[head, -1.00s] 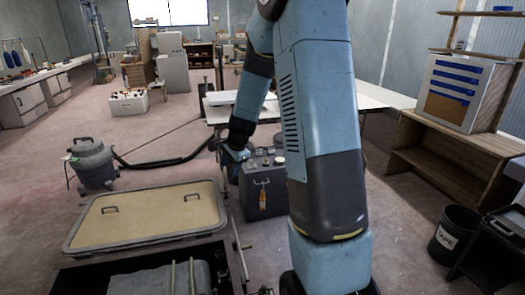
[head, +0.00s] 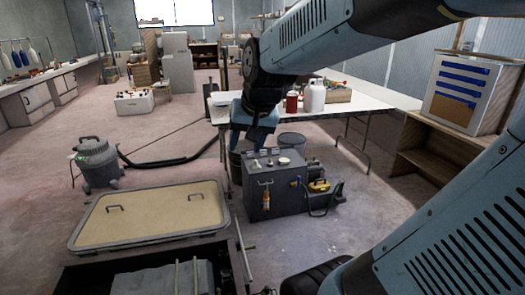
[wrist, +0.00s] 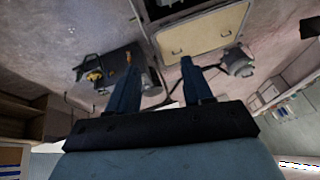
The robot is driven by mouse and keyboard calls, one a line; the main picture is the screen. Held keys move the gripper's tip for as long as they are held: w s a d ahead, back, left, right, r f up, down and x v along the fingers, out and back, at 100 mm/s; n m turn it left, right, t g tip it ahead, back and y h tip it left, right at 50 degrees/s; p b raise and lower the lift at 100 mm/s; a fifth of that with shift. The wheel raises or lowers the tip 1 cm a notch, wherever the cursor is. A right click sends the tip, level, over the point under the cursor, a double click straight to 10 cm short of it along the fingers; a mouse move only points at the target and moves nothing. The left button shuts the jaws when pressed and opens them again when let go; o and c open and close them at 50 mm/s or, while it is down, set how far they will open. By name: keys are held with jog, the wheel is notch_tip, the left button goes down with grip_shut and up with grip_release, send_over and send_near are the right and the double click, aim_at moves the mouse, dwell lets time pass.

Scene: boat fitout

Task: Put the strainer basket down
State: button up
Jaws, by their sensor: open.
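My gripper (wrist: 160,84) is open in the wrist view, with two blue fingers apart and nothing held between them. In the head view my gripper (head: 253,136) points down by the front left edge of the white table, behind the grey box. I cannot pick out the strainer basket with certainty in either view. A small pale round item (head: 284,161) lies on top of the grey box (head: 273,190), too small to identify.
The white table (head: 358,103) carries a red can, a white jug and a tray. Buckets (head: 292,141) stand behind the box. A yellow tool (head: 319,186) lies to its right. A hatch lid (head: 150,217) lies front left, near a grey vacuum (head: 95,165).

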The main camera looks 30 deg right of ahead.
jog(key=s+r+n, duration=0.2)
jog(key=s+n, duration=0.1)
jog(key=s, duration=0.6)
jog(key=shift+s+d+n+h, duration=0.25)
jog(key=shift+s+n+h, duration=0.05)
jog(key=shift+s+h, duration=0.1)
